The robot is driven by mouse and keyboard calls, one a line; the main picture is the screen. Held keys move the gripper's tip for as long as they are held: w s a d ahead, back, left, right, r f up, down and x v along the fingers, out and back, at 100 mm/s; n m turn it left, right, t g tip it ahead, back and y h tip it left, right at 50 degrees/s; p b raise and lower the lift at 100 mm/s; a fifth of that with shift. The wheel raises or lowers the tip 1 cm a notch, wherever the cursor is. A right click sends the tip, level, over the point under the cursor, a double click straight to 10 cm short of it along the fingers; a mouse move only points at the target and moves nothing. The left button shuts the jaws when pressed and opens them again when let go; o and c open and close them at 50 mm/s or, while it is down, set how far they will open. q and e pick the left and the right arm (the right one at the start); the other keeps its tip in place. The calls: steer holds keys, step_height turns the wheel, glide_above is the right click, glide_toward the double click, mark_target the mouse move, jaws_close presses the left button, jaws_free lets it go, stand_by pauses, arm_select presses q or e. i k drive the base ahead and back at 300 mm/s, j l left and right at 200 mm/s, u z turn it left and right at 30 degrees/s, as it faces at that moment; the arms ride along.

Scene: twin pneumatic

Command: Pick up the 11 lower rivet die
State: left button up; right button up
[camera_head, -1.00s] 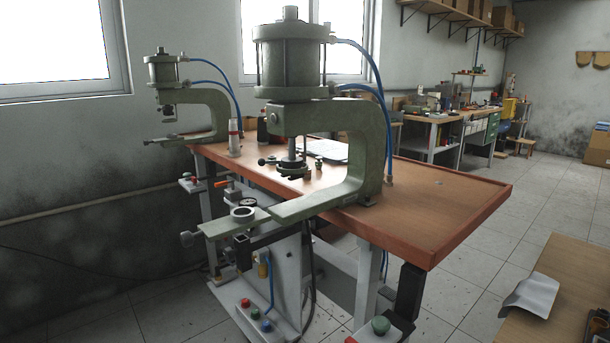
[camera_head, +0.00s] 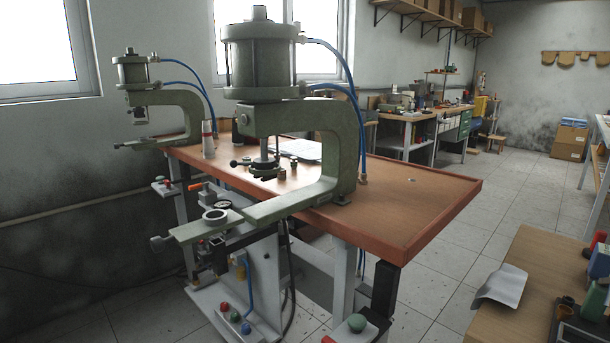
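I cannot pick out the 11 lower rivet die for certain. Small dark die-like parts (camera_head: 293,161) stand on the wooden bench top (camera_head: 415,190) behind the front green press (camera_head: 345,150). A round ring-shaped part (camera_head: 215,215) sits on the lower arm of that press, with a small dark round piece (camera_head: 223,204) beside it. Neither of my grippers shows in the head view.
A second green press (camera_head: 185,110) stands at the back left. Another wooden table (camera_head: 530,260) at the lower right holds a grey sheet (camera_head: 500,285) and dark containers (camera_head: 585,325). Tiled floor (camera_head: 440,270) lies open between the tables.

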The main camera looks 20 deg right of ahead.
mark_target(281, 175)
steer(key=i+j+z, duration=0.1)
steer(key=z, duration=0.25)
steer(key=i+j+z, duration=0.1)
steer(key=z, duration=0.25)
steer(key=i+j+z, duration=0.2)
steer(key=z, duration=0.2)
steer(key=i+j+z, duration=0.1)
steer(key=j, duration=0.25)
steer(key=i+j+z, duration=0.15)
steer(key=j, duration=0.2)
steer(key=i+j+z, duration=0.1)
steer(key=j, duration=0.3)
steer(key=i+j+z, duration=0.15)
steer(key=j, duration=0.25)
steer(key=i+j+z, duration=0.1)
steer(key=j, duration=0.3)
steer(key=i+j+z, duration=0.15)
steer(key=j, duration=0.3)
